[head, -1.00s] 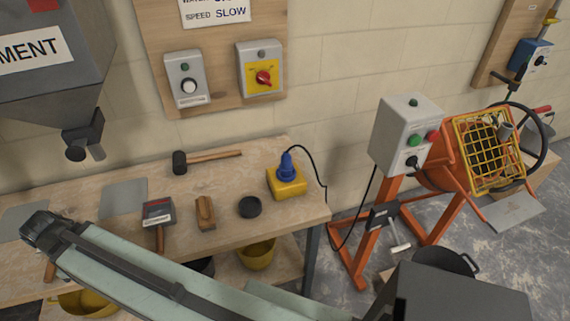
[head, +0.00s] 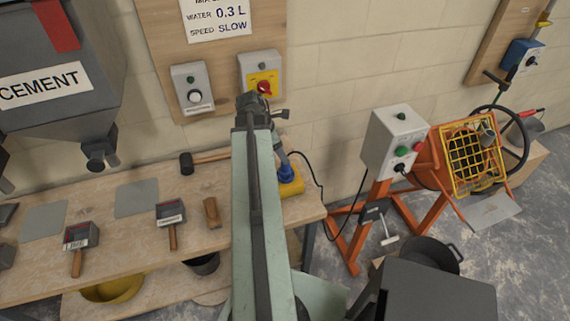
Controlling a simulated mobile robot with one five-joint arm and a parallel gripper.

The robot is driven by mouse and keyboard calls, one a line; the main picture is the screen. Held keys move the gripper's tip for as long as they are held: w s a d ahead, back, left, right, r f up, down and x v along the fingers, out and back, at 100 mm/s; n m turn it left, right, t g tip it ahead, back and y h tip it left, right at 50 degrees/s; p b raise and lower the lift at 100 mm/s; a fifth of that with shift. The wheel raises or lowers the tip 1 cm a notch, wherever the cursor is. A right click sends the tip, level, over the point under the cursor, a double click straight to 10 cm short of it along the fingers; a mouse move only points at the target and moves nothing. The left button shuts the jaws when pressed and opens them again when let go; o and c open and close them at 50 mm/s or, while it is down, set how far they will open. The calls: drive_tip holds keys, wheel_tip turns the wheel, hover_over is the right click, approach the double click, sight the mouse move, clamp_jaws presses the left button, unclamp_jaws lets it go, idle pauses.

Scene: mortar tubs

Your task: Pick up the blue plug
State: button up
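The blue plug (head: 285,174) stands on a yellow block (head: 292,186) near the right end of the wooden workbench. A black cable runs from it toward the right. My arm reaches up the middle of the head view and covers the left part of the block. Its dark joint is above the bench, in front of the wall board. A grey part of my arm slants down from there toward the plug. My gripper's fingers cannot be made out, and whether anything touches the plug is unclear.
The bench (head: 130,235) holds a mallet (head: 187,164), a wooden float (head: 212,212) and scoops (head: 170,214). A red-knobbed yellow switch box (head: 262,80) hangs close behind the arm's joint. An orange mixer (head: 455,160) with a grey control box (head: 393,140) stands to the right.

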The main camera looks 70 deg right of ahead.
sight(285, 167)
drive_tip(key=b+x, duration=0.7)
drive_tip(key=x, duration=0.1)
drive_tip(key=shift+w+f, duration=0.15)
drive_tip(key=shift+d, duration=0.1)
clamp_jaws()
